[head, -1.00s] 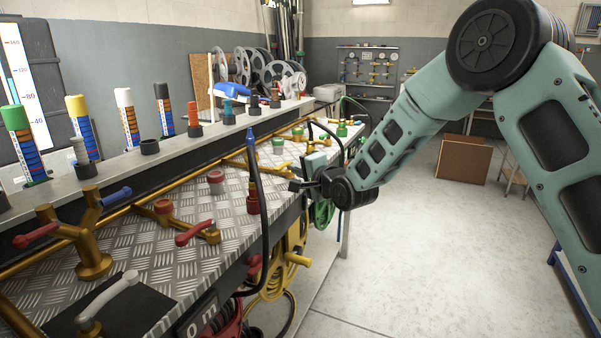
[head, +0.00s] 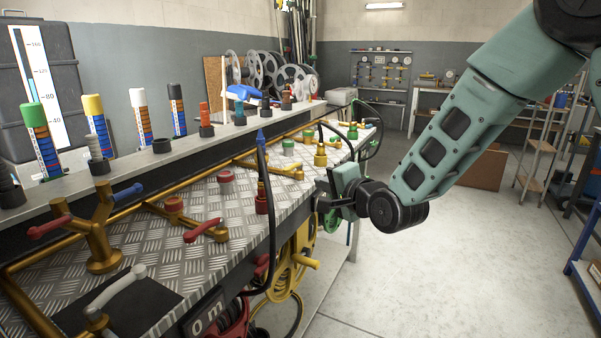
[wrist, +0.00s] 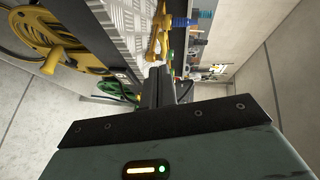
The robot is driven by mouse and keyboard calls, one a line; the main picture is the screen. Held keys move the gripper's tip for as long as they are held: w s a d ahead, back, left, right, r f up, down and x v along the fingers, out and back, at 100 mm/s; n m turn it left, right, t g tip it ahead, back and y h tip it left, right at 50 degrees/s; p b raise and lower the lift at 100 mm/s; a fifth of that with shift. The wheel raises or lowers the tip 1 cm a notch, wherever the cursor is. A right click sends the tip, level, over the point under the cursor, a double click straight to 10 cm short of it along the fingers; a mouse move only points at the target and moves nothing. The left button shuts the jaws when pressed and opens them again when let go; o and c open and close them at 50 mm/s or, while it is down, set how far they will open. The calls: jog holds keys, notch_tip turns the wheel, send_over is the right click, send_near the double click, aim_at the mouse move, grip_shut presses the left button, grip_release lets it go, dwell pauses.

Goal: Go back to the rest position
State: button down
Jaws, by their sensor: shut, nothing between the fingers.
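My gripper (head: 322,204) is at the end of my green arm, beside the front edge of the metal bench (head: 215,262) in the head view. It points left toward the bench and holds nothing. In the wrist view my gripper (wrist: 158,72) shows as dark fingers together, with the bench edge just beyond. In the head view part of a green hose reel (head: 333,220) is hidden behind my gripper.
A black hose with a blue tip (head: 267,190) stands up at the bench edge. Yellow (head: 298,262) and red reels hang below. Brass valves with red (head: 203,229) and blue handles stand on the bench. Open floor (head: 440,275) lies to the right.

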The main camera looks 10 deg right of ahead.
jog(key=s+a+r+n+g+h+p, duration=0.1)
jog(key=s+a+n+g+p, duration=0.3)
jog(key=s, duration=0.6)
jog(key=s+a+n+g+h+p, duration=0.1)
jog(key=s+a+n+g+p, duration=0.1)
jog(key=s+n+g, duration=0.45)
jog(key=s+d+r+n+g+h+p, duration=0.1)
jog(key=s+n, duration=0.3)
jog(key=s, duration=0.7)
jog(key=s+d+r+n+g+h+p, duration=0.2)
jog(key=s+d+n+g, duration=0.1)
jog(key=s, duration=0.8)
jog(key=shift+d+n+h, duration=0.3)
jog(key=shift+d+n, duration=0.35)
jog(key=shift+d, duration=0.2)
